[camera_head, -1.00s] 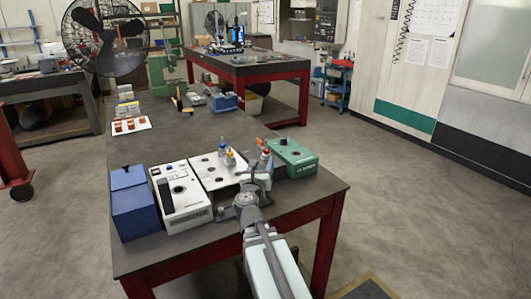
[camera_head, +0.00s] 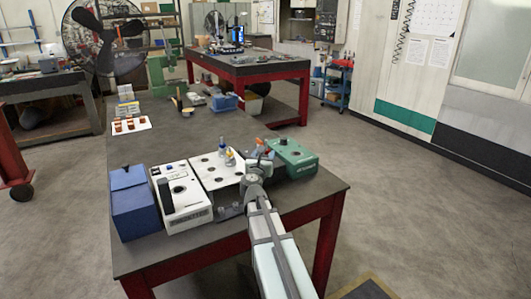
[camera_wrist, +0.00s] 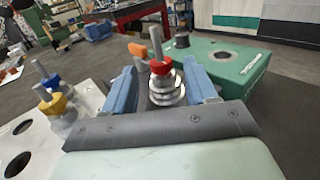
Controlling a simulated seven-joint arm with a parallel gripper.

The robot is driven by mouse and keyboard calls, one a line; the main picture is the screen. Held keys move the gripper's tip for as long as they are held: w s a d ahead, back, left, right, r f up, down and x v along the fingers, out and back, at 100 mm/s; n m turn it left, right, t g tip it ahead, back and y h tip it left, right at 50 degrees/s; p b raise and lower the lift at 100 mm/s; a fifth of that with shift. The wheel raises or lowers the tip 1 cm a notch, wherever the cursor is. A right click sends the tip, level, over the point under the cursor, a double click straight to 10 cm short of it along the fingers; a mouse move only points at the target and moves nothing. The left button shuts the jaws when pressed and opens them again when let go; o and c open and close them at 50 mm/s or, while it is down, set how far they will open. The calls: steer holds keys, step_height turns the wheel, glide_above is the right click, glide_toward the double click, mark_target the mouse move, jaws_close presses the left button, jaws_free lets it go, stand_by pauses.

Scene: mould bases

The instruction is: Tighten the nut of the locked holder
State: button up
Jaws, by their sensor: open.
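My gripper (camera_wrist: 163,82) is open, with one blue finger on each side of a holder with a red collar (camera_wrist: 161,66). The holder has a grey upright stem and round metal rings below the collar. I cannot tell whether the fingers touch it. An orange tab (camera_wrist: 138,50) shows just behind and left of the stem. In the head view, my gripper (camera_head: 260,160) is beside the green box, and the red-collared holder is mostly hidden. A blue-collared holder (camera_wrist: 52,80) and a yellow-collared holder (camera_wrist: 55,104) stand on the white plate to the left.
The green box (camera_head: 292,157) stands close on the right. The white perforated plate (camera_head: 211,168), a white device (camera_head: 180,196) and a blue box (camera_head: 134,202) line the left. A tray of orange parts (camera_head: 131,125) lies farther back. The table's middle is clear.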

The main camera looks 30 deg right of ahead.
mark_target(265, 155)
steer(key=shift+x, duration=1.6)
steer(key=c, duration=1.1)
steer(key=shift+w, duration=0.1)
jaws_close()
